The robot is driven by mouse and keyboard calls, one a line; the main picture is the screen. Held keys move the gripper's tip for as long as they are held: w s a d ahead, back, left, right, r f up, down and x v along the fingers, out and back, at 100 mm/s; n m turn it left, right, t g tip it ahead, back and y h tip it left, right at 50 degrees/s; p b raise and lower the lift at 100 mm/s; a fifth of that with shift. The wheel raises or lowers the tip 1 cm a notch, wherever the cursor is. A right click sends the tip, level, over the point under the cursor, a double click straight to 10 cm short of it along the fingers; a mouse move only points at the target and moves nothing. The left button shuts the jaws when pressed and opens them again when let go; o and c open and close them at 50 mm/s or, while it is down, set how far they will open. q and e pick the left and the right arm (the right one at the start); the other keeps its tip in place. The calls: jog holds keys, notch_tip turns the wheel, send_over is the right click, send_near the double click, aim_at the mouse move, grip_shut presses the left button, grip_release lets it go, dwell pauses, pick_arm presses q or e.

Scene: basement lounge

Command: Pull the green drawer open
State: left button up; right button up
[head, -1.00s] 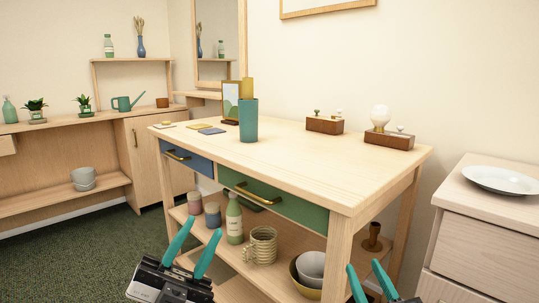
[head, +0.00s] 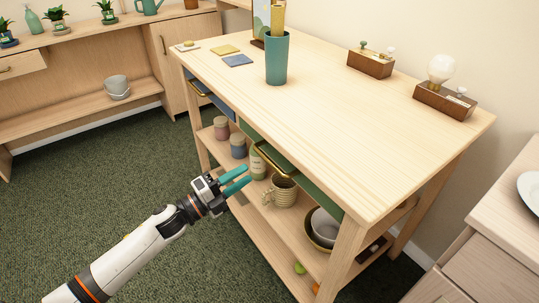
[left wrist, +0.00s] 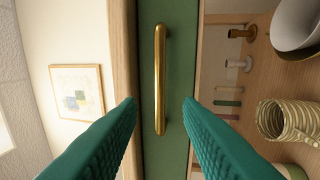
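The green drawer (head: 316,188) is in the front of the wooden table, under its top, and looks closed. Its brass bar handle (head: 272,161) runs along the drawer front. In the left wrist view the green front (left wrist: 176,150) fills the middle, with the brass handle (left wrist: 160,80) upright in the picture. My left gripper (head: 242,180) is open in front of the drawer, its teal fingers pointing at it. In the left wrist view its fingertips (left wrist: 158,104) lie on either side of the handle's line, apart from it. My right gripper is not in view.
The blue drawer (head: 222,107) is left of the green one. A teal cup (head: 277,60) stands on the tabletop (head: 350,120). Carpet is free in front.

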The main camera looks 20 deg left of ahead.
aim_at(268, 158)
pick_arm(q)
jog(key=x, duration=0.8)
jog(key=shift+w+d, duration=0.2)
jog(key=shift+w, duration=0.1)
grip_shut()
